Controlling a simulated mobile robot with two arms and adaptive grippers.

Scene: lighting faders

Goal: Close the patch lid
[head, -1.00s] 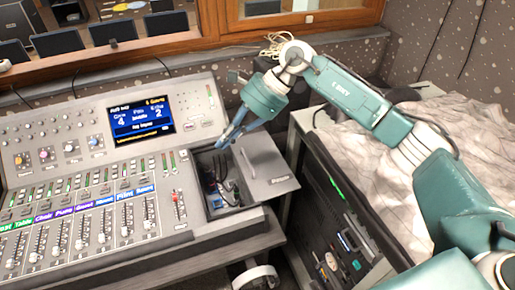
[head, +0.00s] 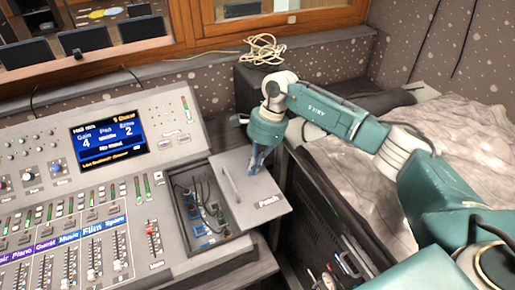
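The patch lid (head: 246,205) is a flat grey panel labelled "Patch", with a bar handle (head: 230,183) near its left edge. It lies open to the right of the patch compartment (head: 204,242), whose inside shows dark with cables and blue plugs. My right gripper (head: 255,170) points down at the far right part of the lid. Its blue fingers look close together, but their gap is too small to judge. I cannot tell whether the tips touch the lid. My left gripper is out of view.
The mixing console (head: 165,187) with faders and a lit screen (head: 108,137) fills the left. A dark equipment rack (head: 310,235) stands right of the lid, below my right arm. A coiled pale cable (head: 264,48) lies behind on a dark box.

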